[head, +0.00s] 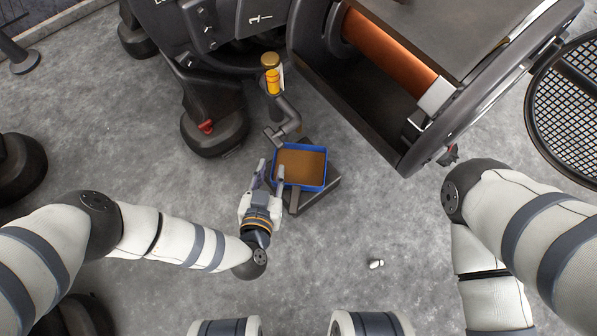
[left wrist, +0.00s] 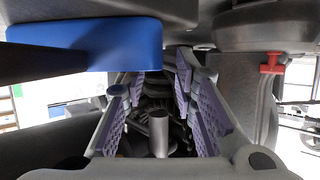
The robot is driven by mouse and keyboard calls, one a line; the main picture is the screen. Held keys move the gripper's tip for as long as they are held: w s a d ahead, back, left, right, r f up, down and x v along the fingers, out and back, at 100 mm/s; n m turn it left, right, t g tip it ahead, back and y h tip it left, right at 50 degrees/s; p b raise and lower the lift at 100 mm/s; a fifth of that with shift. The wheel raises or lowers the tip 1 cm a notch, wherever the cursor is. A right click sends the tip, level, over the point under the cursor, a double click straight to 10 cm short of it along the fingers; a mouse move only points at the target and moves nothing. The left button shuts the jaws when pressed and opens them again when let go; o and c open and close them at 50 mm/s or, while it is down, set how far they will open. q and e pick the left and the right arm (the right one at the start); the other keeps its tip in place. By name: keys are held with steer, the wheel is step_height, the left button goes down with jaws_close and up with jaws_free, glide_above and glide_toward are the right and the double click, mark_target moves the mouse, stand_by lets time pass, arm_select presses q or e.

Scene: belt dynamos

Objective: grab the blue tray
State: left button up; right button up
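The blue tray (head: 325,176) is rectangular, with a brown surface inside its blue rim. It sits on a dark block (head: 300,206) below the machine. My left gripper (head: 271,170) is at the tray's left side in the head view, with its fingers spread. The finger nearer the tray overlaps its left edge in the picture; I cannot tell whether it touches. In the left wrist view the tray (left wrist: 120,42) shows as a blue wall at upper left, outside the open fingers (left wrist: 160,90). My right arm shows at the right of the head view, but its gripper is out of frame.
A grey pipe with a yellow part (head: 273,82) comes down just above the tray. A large dark machine with a copper roller (head: 388,50) stands at upper right. A dark foot with a red knob (head: 206,127) stands left. A small white object (head: 376,264) lies on open floor.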

arm_select(q)
steer(key=b+x, duration=0.1)
steer(key=x, duration=0.1)
steer(key=shift+w+f, duration=0.2)
steer(key=shift+w, duration=0.15)
jaws_close()
